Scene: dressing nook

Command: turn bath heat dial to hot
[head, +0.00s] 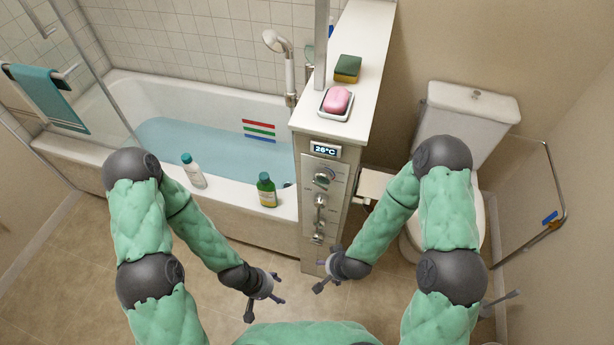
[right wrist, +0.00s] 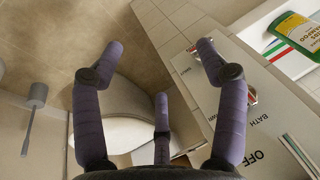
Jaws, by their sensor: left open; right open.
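The bath heat dial (head: 322,179) is a round knob with a coloured arc, high on the front panel (head: 311,222) of the white-topped partition. Its pointer setting is too small to read. A display (head: 325,150) above it reads 26°C. My right gripper (head: 323,276) is open and empty, low in front of the panel and apart from the dial. In the right wrist view its spread fingers (right wrist: 150,80) have nothing between them, and the panel (right wrist: 245,125) with "BATH" and "OFF" lettering lies to the right. My left gripper (head: 264,292) is open and empty, left of the panel.
Chrome controls (head: 320,201) sit below the dial. A white bottle (head: 194,172) and green bottle (head: 266,190) stand on the rim of the filled bath (head: 240,205). Pink soap (head: 337,100) and a sponge (head: 347,68) lie on the partition top. A toilet (head: 462,112) stands right.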

